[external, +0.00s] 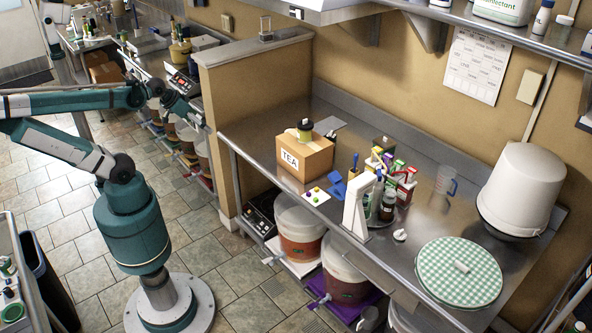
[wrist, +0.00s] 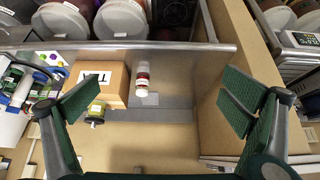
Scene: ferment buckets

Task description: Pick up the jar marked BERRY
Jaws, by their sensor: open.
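In the wrist view, a small jar with a red body (wrist: 143,80) and pale bands is beside the cardboard TEA box (wrist: 115,84); its lettering is too small to read. I cannot pick it out in the external view. A dark jar with a yellow band (external: 305,130) is on top of the TEA box (external: 306,158); it also shows in the wrist view (wrist: 97,112). No BERRY marking is legible. My gripper (wrist: 160,85) is open and empty, its two green fingers wide apart. In the external view my arm's end is left of the partition, its fingers unclear.
A tan partition (external: 258,110) rises at the counter's left end. Right of the box are a white stand (external: 357,207), bottles, a clear jug (external: 444,184), a white bucket (external: 522,185) and a checked round cover (external: 459,272). Lidded buckets (external: 299,228) sit below.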

